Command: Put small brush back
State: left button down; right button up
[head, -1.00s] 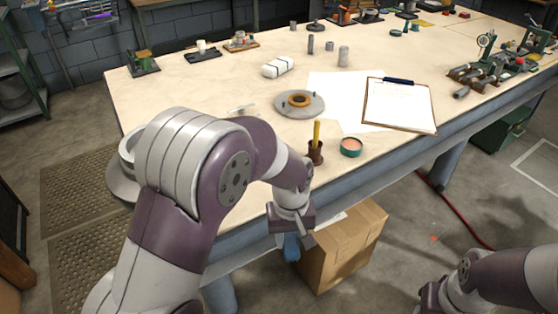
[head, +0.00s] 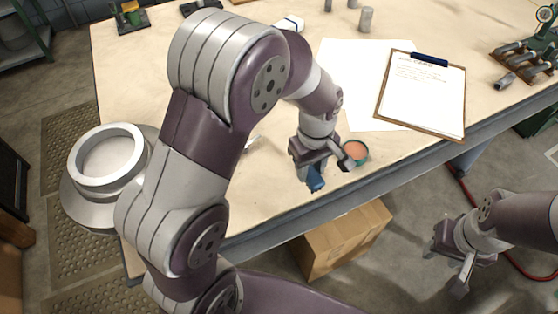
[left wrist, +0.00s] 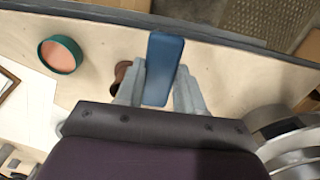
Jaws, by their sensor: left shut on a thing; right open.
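My left gripper (head: 326,172) is shut on a flat blue thing (head: 315,178), above the front edge of the bench. In the left wrist view the blue thing (left wrist: 164,66) sits between the two fingers (left wrist: 158,92); no bristles show, so I cannot tell if it is the small brush. A brown holder (left wrist: 121,74) stands on the bench just beside it, partly hidden by a finger; in the head view my left gripper hides it. A green tin with pinkish content (head: 356,152) is right of my left gripper. My right gripper (head: 457,274) is open and empty, off the bench.
A clipboard (head: 424,95) lies on white paper (head: 350,60) at the right. A large grey ringed part (head: 95,170) is at the left. A cardboard box (head: 343,240) stands on the floor below the bench edge. Metal parts (head: 522,70) sit at far right.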

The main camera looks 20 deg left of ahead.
pick_arm(q)
jog(key=a+f, duration=0.2)
jog(key=a, duration=0.2)
jog(key=s+a+f, duration=0.1)
jog(key=a+f, duration=0.1)
jog(key=a, duration=0.2)
jog(key=s+a+f, duration=0.1)
jog(key=a+f, duration=0.2)
jog(key=a, duration=0.1)
jog(key=shift+a+f+p, duration=0.1)
jog(key=shift+p, duration=0.2)
jog(key=f, duration=0.2)
jog(key=shift+s+f, duration=0.3)
jog(key=shift+f, duration=0.3)
jog(key=shift+w+f, duration=0.1)
jog(key=shift+w, duration=0.05)
pick_arm(e)
jog(key=shift+s+a+r, duration=0.4)
jog(key=shift+s+r, duration=0.15)
jog(key=shift+s, duration=0.1)
pick_arm(q)
jog(key=c, duration=0.7)
grip_release()
